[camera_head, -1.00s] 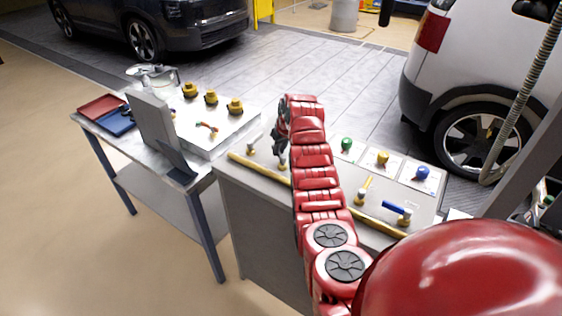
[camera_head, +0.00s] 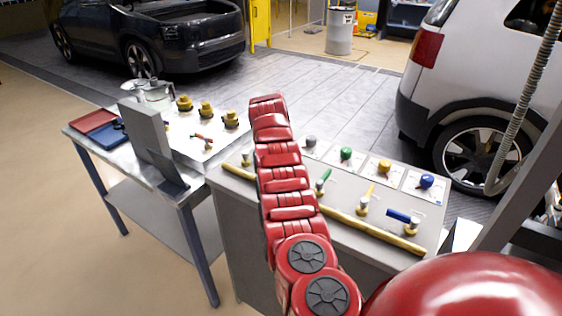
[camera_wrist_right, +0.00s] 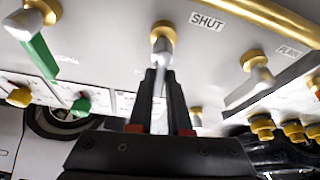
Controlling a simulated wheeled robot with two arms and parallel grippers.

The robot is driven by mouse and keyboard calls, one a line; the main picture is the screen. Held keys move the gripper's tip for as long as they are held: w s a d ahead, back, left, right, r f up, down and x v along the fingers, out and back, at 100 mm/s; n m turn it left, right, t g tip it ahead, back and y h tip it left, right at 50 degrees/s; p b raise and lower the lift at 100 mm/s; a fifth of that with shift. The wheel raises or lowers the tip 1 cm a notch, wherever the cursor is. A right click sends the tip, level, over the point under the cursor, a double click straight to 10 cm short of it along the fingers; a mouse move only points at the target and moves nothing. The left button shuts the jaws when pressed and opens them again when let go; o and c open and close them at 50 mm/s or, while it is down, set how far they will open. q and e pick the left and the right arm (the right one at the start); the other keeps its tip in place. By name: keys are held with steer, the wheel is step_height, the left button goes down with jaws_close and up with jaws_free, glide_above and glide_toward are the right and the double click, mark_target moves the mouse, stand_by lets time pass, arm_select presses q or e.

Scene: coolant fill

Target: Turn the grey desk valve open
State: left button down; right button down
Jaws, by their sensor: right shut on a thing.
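The grey desk valve (camera_wrist_right: 161,44) is at the top middle of the right wrist view: a brass base with a grey lever pointing toward my gripper. My right gripper (camera_wrist_right: 158,82) is shut on the lever, its two dark fingers on either side of it. A "SHUT" label (camera_wrist_right: 207,22) lies on the desk beside the valve. In the head view my red right arm reaches over the desk (camera_head: 228,225) and hides both the gripper and this valve. My left gripper is in neither view.
A green-handled valve (camera_wrist_right: 38,50) and another grey-levered valve (camera_wrist_right: 257,76) flank the held one. Yellow-handled (camera_head: 365,204) and blue-handled (camera_head: 406,220) valves stand further right. A yellow pipe (camera_head: 350,219) runs along the desk. A metal table (camera_head: 172,192) with trays stands left.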

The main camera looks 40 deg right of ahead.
steer(key=shift+s+d+m+g, duration=0.1)
steer(key=shift+s+m+g, duration=0.15)
steer(key=shift+m, duration=0.55)
steer(key=c, duration=0.9)
jaws_free()
steer(key=shift+o, duration=0.2)
steer(key=shift+r, duration=0.2)
steer(key=b+v, duration=0.2)
steer(key=v, duration=1.5)
steer(key=shift+w, duration=0.15)
